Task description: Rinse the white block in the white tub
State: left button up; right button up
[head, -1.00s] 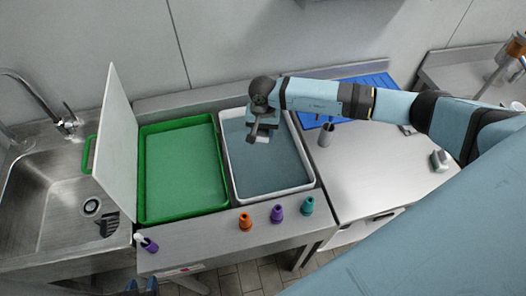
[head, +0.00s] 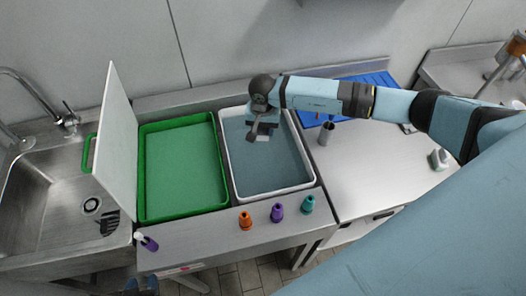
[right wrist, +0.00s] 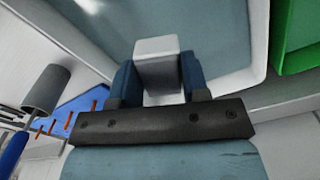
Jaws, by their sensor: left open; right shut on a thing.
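The white tub (head: 232,182) holds blue-grey water and stands right of the green tray. My right gripper (head: 262,131) reaches down over the back part of the tub. It is shut on the white block (head: 264,138), of which only a small part shows in the head view. In the right wrist view, the white block (right wrist: 157,62) sits between both blue fingers (right wrist: 157,76), over the tub's water. I cannot tell whether the block touches the water. My left gripper (head: 143,284) shows only as tips at the bottom edge, open and away from the tub.
The green tray (head: 143,180) adjoins the tub, with an upright white board (head: 117,140) beside it. Orange (head: 245,221), purple (head: 277,212) and teal (head: 308,204) cones stand along the front edge. A grey cup (head: 326,133) stands right of the tub. A sink is at left.

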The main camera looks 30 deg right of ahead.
aim_at(263, 129)
jog(key=shift+r, duration=0.1)
jog(key=shift+r+p, duration=0.65)
jog(key=shift+r, duration=1.25)
